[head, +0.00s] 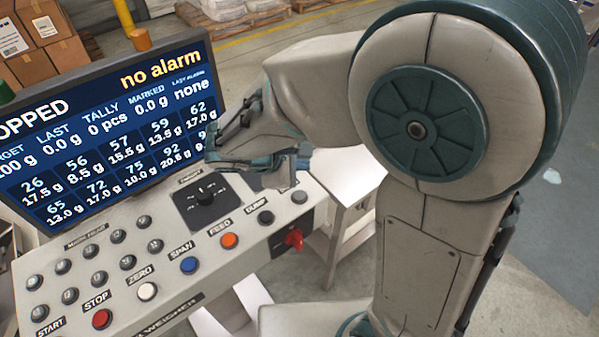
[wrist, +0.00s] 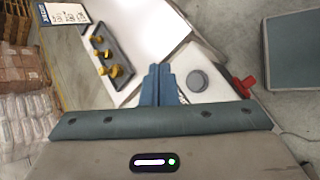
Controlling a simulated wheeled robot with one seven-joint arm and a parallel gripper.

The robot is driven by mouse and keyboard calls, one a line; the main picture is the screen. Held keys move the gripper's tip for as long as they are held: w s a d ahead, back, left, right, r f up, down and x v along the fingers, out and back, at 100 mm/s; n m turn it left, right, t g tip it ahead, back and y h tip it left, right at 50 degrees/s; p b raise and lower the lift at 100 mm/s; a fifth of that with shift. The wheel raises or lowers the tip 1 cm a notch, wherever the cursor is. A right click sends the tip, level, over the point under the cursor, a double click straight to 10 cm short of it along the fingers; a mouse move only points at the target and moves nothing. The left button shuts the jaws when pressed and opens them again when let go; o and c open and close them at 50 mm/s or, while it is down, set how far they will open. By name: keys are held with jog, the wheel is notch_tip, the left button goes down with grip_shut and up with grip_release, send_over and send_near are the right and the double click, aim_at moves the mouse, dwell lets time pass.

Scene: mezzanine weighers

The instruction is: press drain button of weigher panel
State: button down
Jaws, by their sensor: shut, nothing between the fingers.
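The weigher panel (head: 110,262) is a sloped grey console with labelled buttons. A grey button (head: 299,197) sits at the right end of its row, past DUMP (head: 265,217). Its label is mostly hidden by my gripper, so I cannot read DRAIN there. A large grey round button (wrist: 197,81) shows in the wrist view, just right of my fingertips. My gripper (head: 284,180) is shut and empty, over the panel's right end. In the wrist view its blue fingers (wrist: 158,72) lie together, left of the button. I cannot tell whether they touch the panel.
The display (head: 105,120) stands behind the panel and reads "no alarm". A red knob (head: 293,239) juts from the panel's front right; it also shows in the wrist view (wrist: 245,85). Yellow knobbed pieces (wrist: 108,55) stand on a dark tray. Boxes (head: 40,45) stand at the back left.

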aim_at(295, 197)
jog(key=shift+w+a+r+n+t, duration=0.25)
jog(key=shift+a+n+t, duration=0.15)
jog(key=shift+a, duration=0.2)
jog(key=shift+f, duration=0.1)
notch_tip(295, 197, down, 8)
jog(key=b, duration=0.6)
jog(key=shift+f, duration=0.1)
jog(key=shift+f+b, duration=0.3)
jog(key=shift+b, duration=0.1)
dwell(1.2)
jog(key=shift+f+b, duration=0.4)
jog(key=shift+b, duration=0.1)
